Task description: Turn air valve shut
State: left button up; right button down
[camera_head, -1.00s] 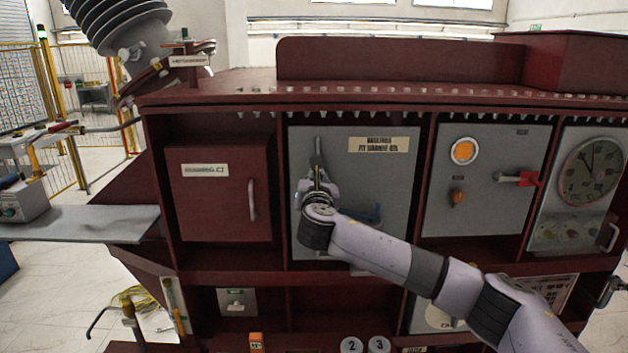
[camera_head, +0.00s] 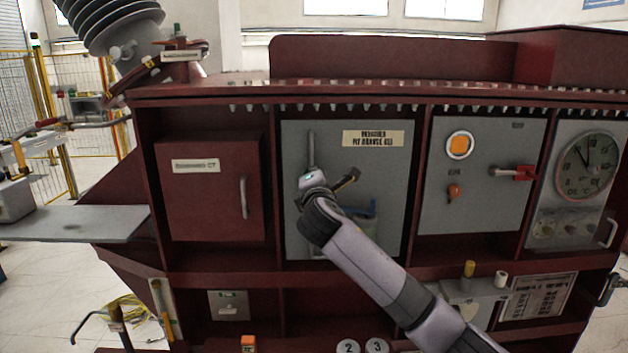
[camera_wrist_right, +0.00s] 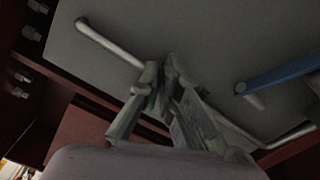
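My right gripper (camera_head: 315,179) is in front of the grey panel door (camera_head: 375,170), at its long silver handle (camera_head: 311,148). In the right wrist view its two fingers (camera_wrist_right: 162,68) are close together at the silver bar (camera_wrist_right: 108,42). Whether they grip the bar or only overlap it I cannot tell. A blue lever (camera_wrist_right: 280,74) is on the panel to the right of the fingers, apart from them. In the head view blue parts (camera_head: 358,212) show behind my wrist, partly hidden. A red-handled lever (camera_head: 522,173) is on the grey panel further right. My left gripper is not in view.
The red cabinet (camera_head: 215,200) with a handled door is to the left. A gauge (camera_head: 587,166) is at the far right. A yellow-topped fitting (camera_head: 469,268) stands on a lower ledge. A grey shelf (camera_head: 75,223) juts out at left.

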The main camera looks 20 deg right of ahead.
jog(key=m+b, duration=0.1)
jog(key=m, duration=0.1)
jog(key=f+m, duration=0.1)
jog(key=m, duration=0.1)
jog(key=shift+m+b, duration=0.3)
jog(key=shift+b, duration=0.05)
dwell(0.4)
jog(key=c, duration=1.8)
grip_release()
jog(key=shift+d, duration=0.1)
jog(key=v, duration=1.2)
